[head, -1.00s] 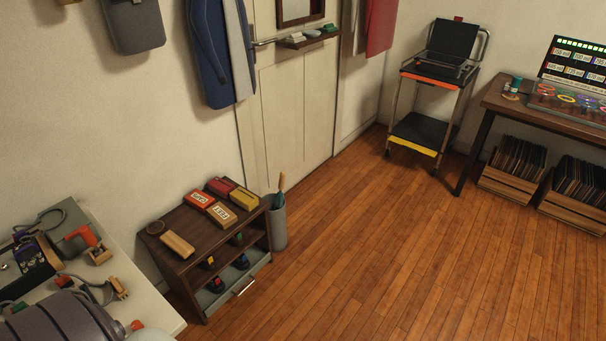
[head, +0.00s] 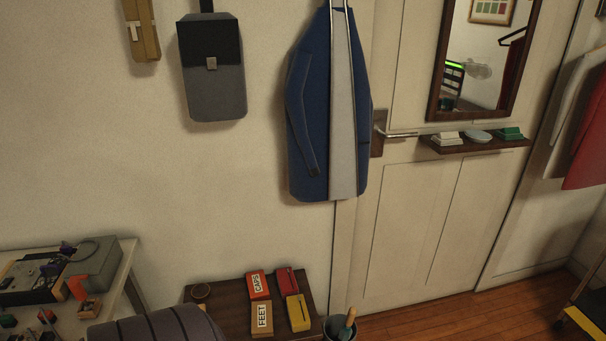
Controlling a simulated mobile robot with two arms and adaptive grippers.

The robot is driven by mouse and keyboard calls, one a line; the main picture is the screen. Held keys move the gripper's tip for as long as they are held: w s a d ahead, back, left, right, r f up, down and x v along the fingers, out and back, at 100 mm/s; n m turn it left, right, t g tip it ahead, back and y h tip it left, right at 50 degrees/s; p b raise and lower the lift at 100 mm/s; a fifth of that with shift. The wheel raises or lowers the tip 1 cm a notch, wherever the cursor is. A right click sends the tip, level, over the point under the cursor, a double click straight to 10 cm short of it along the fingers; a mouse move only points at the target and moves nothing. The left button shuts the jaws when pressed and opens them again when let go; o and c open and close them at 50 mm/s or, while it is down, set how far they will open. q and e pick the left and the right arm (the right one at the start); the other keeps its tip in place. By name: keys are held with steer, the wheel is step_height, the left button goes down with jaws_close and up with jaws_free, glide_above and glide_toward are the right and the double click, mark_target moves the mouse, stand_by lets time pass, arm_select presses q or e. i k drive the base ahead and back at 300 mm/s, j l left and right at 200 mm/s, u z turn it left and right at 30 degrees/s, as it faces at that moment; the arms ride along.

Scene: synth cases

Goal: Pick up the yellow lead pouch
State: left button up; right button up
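A small yellow pouch (head: 299,313) lies on the top of the dark wooden cabinet (head: 232,291) at the bottom centre of the head view. It is at the right end of a small group. A dark red pouch (head: 287,281) lies just behind it. An orange-red packet labelled CAPS (head: 259,285) and a tan packet labelled FEET (head: 262,319) lie to its left. The writing on the yellow pouch cannot be read. Neither of my grippers is in view, and nothing is seen touching the pouch.
A bin (head: 340,328) with a handled item stands right of the cabinet. A cluttered white table (head: 122,272) is at left. A blue coat (head: 312,120) and a dark bag (head: 212,90) hang above. A small shelf (head: 470,146) juts from the door. Some floor shows at lower right.

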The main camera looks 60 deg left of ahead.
mark_target(298, 316)
steer(key=i+u, duration=0.7)
steer(key=i+l+u, duration=0.3)
steer(key=i+j, duration=0.05)
